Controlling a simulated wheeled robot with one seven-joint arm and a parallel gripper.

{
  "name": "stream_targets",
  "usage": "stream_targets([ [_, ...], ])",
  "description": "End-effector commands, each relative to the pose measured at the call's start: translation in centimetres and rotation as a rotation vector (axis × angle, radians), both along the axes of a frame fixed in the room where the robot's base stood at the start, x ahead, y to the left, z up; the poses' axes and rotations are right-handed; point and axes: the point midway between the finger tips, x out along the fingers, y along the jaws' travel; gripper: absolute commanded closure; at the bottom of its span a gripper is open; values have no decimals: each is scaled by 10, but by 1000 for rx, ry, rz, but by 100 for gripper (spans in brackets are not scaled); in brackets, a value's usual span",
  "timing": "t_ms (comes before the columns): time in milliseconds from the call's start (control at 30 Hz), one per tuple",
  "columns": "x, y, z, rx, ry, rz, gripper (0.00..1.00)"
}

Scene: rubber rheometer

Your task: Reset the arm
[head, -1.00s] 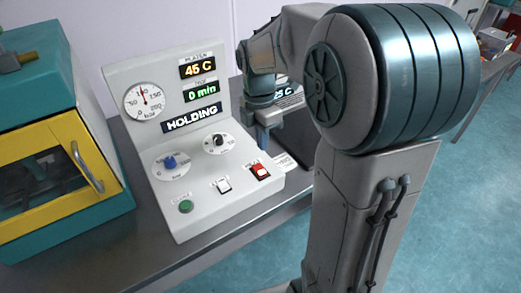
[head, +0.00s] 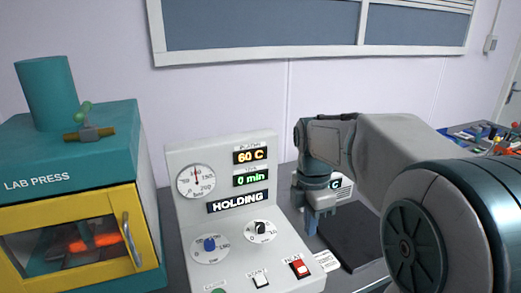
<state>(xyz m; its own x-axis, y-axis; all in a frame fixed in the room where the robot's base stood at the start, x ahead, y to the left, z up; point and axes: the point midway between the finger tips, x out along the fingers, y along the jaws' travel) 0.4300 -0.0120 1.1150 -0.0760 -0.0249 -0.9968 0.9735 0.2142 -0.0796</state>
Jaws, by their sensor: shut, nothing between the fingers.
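My gripper (head: 314,226) points down at the end of my arm, just right of the control panel (head: 182,155). Its fingers are shut with nothing between them, and it stands apart from the panel's knobs and switches. The panel's displays read 60 C, 0 min and HOLDING. It has a blue knob (head: 209,244), a black knob (head: 260,228), a white switch (head: 260,279) and a red HEAT switch (head: 299,267).
A teal lab press (head: 60,140) with a yellow-framed door (head: 128,240) stands at the left; something inside glows orange. A dark flat plate (head: 350,235) lies right of the gripper. A bench with colourful items (head: 485,135) is at the far right.

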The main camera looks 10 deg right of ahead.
Motion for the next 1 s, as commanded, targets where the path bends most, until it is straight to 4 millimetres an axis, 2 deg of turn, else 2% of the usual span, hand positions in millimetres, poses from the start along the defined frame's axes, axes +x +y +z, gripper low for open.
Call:
stream_targets([
  [167, -25, 3, -1, -16, -63, -278, 100],
  [333, -54, 7, -6, -11, -138, -638, 100],
  [700, -114, 11, -31, 93, -249, -1406, 100],
  [833, -129, 12, -39, 141, -261, -1612, 100],
  [1000, -138, 13, -46, 179, -265, -1758, 100],
])
